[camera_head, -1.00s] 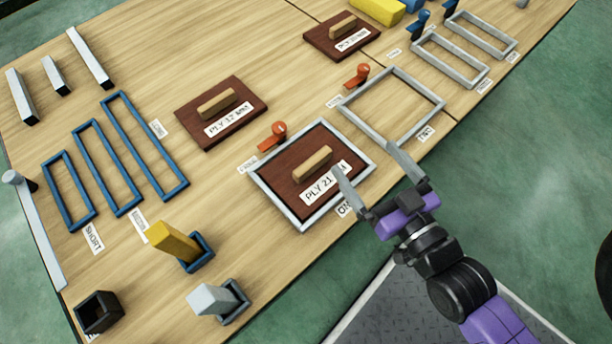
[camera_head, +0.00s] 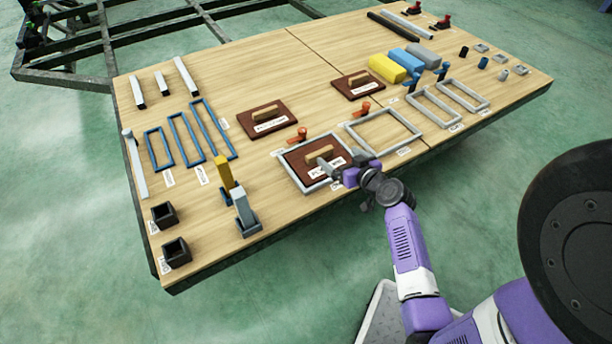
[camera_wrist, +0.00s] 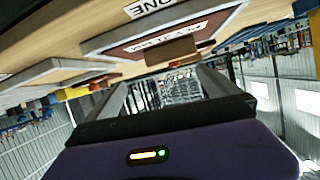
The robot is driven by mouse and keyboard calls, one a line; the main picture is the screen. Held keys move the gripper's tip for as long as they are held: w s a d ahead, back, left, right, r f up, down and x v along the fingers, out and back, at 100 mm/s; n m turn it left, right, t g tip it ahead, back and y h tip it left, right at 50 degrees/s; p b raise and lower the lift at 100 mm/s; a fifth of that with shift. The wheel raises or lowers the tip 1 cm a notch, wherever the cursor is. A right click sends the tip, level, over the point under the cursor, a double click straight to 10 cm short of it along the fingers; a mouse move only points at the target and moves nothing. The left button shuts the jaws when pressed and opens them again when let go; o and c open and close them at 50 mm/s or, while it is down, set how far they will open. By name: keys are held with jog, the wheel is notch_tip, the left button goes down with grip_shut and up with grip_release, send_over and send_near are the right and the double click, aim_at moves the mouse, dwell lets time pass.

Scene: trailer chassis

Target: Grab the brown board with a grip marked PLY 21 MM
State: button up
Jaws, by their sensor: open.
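The brown board (camera_head: 301,163) marked PLY 21 MM lies inside a grey square frame (camera_head: 290,172) at the front of the table. Its tan wooden grip (camera_head: 320,153) stands up from its middle. My gripper (camera_head: 338,160) is open and empty over the right side of the board, beside the grip, and partly covers the label. In the wrist view the board (camera_wrist: 120,48) appears upside down at the top, with its label and grip (camera_wrist: 172,50) beyond the open fingers (camera_wrist: 160,82). I cannot tell whether a finger touches the grip.
Two other brown boards with grips (camera_head: 280,122) (camera_head: 345,86) lie further back. An empty grey frame (camera_head: 410,130) is right of the board. Orange clamps (camera_head: 297,135) stand behind the frames. Yellow and grey upright blocks (camera_head: 242,207) stand to the left.

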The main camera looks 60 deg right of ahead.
aim_at(322, 155)
jog(key=shift+w+a+f+n+y, duration=0.15)
jog(key=shift+a+y, duration=0.05)
jog(key=shift+a, duration=0.15)
jog(key=shift+w+a+f+n+y, duration=0.1)
jog(key=shift+a+f+n+y, duration=0.1)
jog(key=shift+a, duration=0.1)
jog(key=shift+w+a+f+n, duration=0.1)
jog(key=shift+w+a+n, duration=0.15)
jog(key=shift+n, duration=0.1)
jog(key=b+x, duration=0.1)
jog(key=x, duration=0.6)
jog(key=shift+w+f+b, duration=0.15)
jog(key=shift+f+b, duration=0.15)
jog(key=shift+b, duration=0.1)
jog(key=c, duration=1.4)
jog(key=shift+c, duration=0.7)
jog(key=shift+r, duration=0.15)
